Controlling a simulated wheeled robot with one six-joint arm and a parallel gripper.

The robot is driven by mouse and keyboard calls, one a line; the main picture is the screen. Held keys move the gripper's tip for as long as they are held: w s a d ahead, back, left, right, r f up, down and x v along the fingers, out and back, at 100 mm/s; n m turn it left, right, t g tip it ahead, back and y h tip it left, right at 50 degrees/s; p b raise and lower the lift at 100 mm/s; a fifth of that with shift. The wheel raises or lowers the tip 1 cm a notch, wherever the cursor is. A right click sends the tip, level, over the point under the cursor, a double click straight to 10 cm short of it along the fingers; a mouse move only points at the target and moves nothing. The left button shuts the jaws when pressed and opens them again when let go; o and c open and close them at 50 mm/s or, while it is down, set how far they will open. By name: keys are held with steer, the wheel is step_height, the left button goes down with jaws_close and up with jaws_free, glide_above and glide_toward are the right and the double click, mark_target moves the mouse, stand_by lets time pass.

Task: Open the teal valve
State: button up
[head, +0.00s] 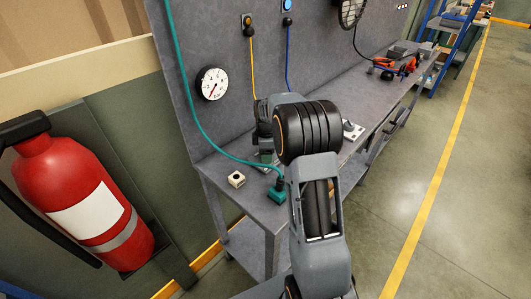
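A teal fitting (278,194) sits near the front edge of the grey workbench, at the lower end of a teal hose (190,95). It has a dark top, and I cannot tell whether it is the valve or a plug. No other clear teal valve handle shows. My arm reaches over the bench just right of the fitting and bends back toward the panel. My gripper's end is mostly hidden behind the arm's wrist, above the bench; its fingers cannot be made out.
A pressure gauge (212,83) is on the grey back panel. Yellow (252,70) and blue (288,60) cables hang behind. A red fire extinguisher (82,200) stands left. The floor right of the bench is clear.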

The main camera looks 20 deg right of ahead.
steer(key=c, duration=0.6)
steer(key=shift+a, duration=0.15)
steer(key=shift+c, duration=0.2)
steer(key=shift+m, duration=1.7)
steer(key=m, duration=0.9)
steer(key=shift+f+m, duration=0.1)
steer(key=shift+m, duration=2.6)
steer(key=shift+s, duration=0.1)
